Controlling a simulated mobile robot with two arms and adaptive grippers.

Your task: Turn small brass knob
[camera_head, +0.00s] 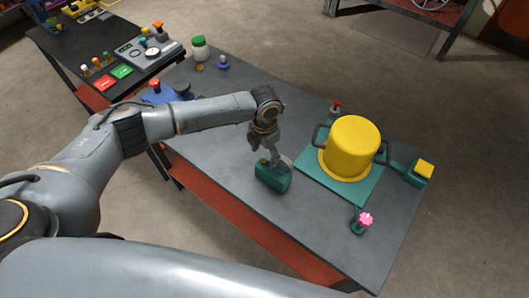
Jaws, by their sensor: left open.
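A green box (271,180) stands near the front edge of the dark table, left of the yellow motor. A small brass-coloured knob (264,161) shows at its top left. My right gripper is not in view.
The yellow motor (352,146) with dark side handles stands on a green base (318,178). A pink knob (365,220), a yellow block (424,168) and a red-topped piece (335,106) surround it. The table's middle is mostly clear.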

